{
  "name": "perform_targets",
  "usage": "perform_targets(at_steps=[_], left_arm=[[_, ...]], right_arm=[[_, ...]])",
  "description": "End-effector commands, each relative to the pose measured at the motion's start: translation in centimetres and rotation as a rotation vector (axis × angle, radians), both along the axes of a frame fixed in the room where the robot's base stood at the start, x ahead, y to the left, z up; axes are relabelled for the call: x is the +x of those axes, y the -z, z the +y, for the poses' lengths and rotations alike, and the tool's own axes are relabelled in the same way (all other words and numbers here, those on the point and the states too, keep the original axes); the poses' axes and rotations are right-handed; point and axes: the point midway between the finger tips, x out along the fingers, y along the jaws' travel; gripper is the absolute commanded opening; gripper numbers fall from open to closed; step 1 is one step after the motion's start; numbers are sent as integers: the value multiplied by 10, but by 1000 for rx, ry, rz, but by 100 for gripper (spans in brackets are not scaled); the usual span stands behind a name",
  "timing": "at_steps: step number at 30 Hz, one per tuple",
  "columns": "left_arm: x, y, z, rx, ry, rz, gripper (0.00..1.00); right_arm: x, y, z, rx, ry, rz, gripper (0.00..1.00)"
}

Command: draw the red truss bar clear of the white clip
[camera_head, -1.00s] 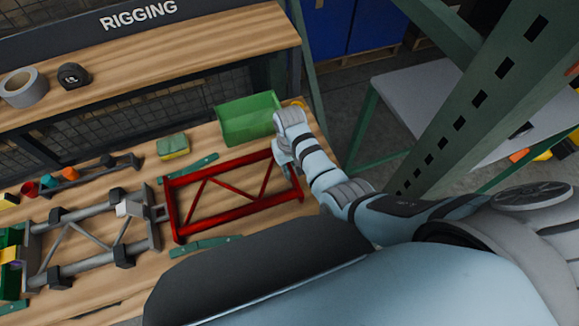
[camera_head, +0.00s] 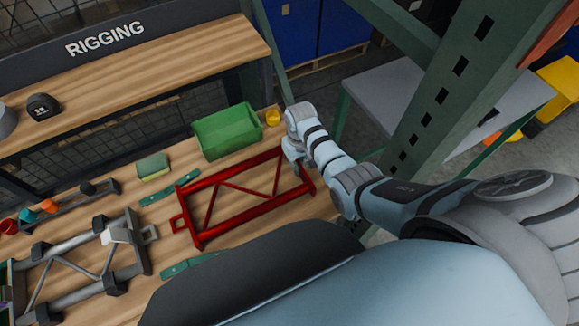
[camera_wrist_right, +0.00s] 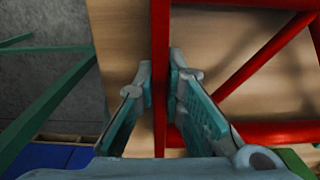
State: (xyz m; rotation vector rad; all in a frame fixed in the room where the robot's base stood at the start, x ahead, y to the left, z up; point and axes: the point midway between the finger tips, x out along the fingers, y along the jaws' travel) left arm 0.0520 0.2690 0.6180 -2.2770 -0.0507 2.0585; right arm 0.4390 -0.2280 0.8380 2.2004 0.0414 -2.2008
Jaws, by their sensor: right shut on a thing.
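The red truss bar (camera_head: 240,219) lies over the bench in the head view, with a small red loop at its left end. The white clip (camera_head: 116,233) sits on the grey truss (camera_head: 88,262) to its left. A narrow gap shows between the red loop and the grey truss's end loop, so the red bar looks apart from the clip. My right gripper (camera_head: 299,168) is at the red bar's right end. In the right wrist view its fingers (camera_wrist_right: 161,80) are shut on either side of a red member. My left gripper is not in view.
Green strips (camera_head: 170,193) lie near the red bar's left end. A green bin (camera_head: 226,131), a yellow roll (camera_head: 272,117) and a sponge (camera_head: 153,167) stand behind it. A green perforated post (camera_head: 462,88) rises right of my arm.

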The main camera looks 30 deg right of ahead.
Motion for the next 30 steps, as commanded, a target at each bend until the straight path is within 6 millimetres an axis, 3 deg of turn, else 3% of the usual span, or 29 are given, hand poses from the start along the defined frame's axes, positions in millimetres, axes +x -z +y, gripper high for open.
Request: perform_targets(at_steps=[9,21,22,25,30], left_arm=[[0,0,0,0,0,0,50],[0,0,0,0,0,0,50],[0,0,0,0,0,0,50],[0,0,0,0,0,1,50],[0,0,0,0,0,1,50]], right_arm=[[2,0,-27,-1,-9,0,0],[3,0,-31,-1,-10,0,0],[3,0,-31,-1,-10,0,14],[3,0,-31,0,-10,0,30],[3,0,-31,0,-11,0,33]])
